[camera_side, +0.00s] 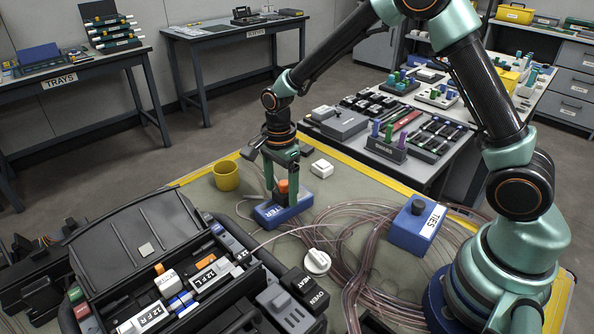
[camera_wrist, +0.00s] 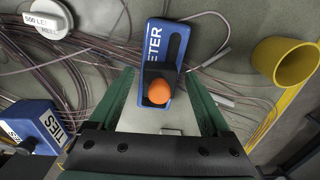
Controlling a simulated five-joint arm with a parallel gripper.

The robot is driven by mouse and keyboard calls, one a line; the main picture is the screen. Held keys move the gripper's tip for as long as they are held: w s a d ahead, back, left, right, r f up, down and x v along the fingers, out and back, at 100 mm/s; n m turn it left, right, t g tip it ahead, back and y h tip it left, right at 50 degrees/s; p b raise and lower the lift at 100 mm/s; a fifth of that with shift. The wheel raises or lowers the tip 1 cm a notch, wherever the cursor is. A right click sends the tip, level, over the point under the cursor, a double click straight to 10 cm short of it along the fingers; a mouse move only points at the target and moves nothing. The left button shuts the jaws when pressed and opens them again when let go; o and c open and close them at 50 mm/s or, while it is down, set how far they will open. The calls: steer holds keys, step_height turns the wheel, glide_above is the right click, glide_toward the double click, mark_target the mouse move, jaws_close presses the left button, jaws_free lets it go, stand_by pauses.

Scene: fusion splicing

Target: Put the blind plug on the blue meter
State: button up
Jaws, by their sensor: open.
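The blue meter (camera_side: 268,212), labelled METER in the wrist view (camera_wrist: 153,40), lies on the mat below my gripper. An orange rounded piece, which looks like the blind plug (camera_wrist: 158,91), sits at the meter's dark end. In the side view the orange piece (camera_side: 284,186) shows just above the meter, between my fingers. My gripper (camera_side: 281,190) points down and is open, with a finger on each side of the plug. In the wrist view the fingers (camera_wrist: 163,85) stand clear of the plug. How deep the plug sits is hidden.
A yellow cup (camera_side: 226,176) and a small white box (camera_side: 322,168) stand close by. Looped clear tubing (camera_side: 375,240), a white round spool (camera_side: 317,262) and a blue TIES box (camera_side: 418,228) lie nearby. A black splicing case (camera_side: 140,240) fills the front left.

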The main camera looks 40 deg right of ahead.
mark_target(281, 184)
step_height(281, 184, up, 11)
steer(key=s+d+r+n+t, duration=0.2)
steer(key=s+d+r+n, duration=0.1)
steer(key=s+n, duration=0.4)
steer(key=s+d+r+n+t, duration=0.3)
steer(key=s+r+n, duration=0.2)
steer(key=s+n, duration=0.3)
steer(key=n, duration=0.3)
steer(key=shift+r+t, duration=0.3)
steer(key=shift+r, duration=0.05)
